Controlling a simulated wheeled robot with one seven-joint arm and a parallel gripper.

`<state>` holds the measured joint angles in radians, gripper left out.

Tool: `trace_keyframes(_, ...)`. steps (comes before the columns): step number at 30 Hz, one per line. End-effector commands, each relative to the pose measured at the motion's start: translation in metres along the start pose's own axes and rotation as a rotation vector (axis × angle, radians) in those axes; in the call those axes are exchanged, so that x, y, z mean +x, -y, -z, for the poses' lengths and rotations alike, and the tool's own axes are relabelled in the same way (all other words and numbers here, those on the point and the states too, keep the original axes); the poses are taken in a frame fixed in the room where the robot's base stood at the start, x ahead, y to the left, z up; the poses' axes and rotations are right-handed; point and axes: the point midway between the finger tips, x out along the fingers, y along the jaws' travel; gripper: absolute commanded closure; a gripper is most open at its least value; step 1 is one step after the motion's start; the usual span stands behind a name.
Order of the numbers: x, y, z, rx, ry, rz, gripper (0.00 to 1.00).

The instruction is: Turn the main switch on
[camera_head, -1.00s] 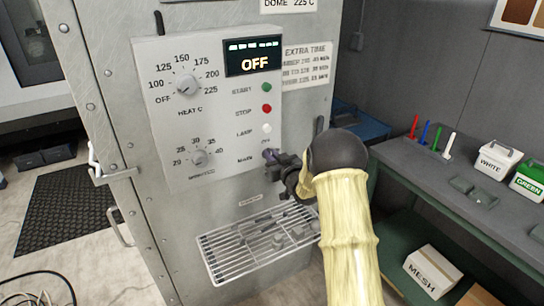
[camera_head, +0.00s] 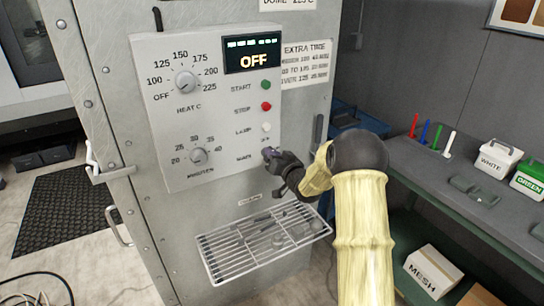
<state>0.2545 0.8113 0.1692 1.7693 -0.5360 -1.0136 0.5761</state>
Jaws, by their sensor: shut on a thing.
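The oven's control panel (camera_head: 210,115) is on the front of a grey metal cabinet. Its display (camera_head: 253,57) reads OFF. The main switch sits at the panel's lower right, beside the MAIN label (camera_head: 244,157), and is mostly hidden by my gripper. My gripper (camera_head: 270,154) is at the switch, with its jaws shut on it. The pale-sleeved arm reaches in from the lower right. The switch's exact position is hard to make out.
Above the switch are the green start button (camera_head: 266,86), red stop button (camera_head: 266,106) and white lamp (camera_head: 266,127). A wire rack (camera_head: 225,262) juts out below my gripper. A workbench (camera_head: 425,165) with a white box (camera_head: 497,158) stands to the right.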

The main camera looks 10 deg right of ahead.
Motion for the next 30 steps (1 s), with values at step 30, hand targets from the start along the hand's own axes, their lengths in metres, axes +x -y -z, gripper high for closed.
trace_keyframes(30,0.0,-0.013,-0.005,0.953,-0.003,-0.001,1.0)
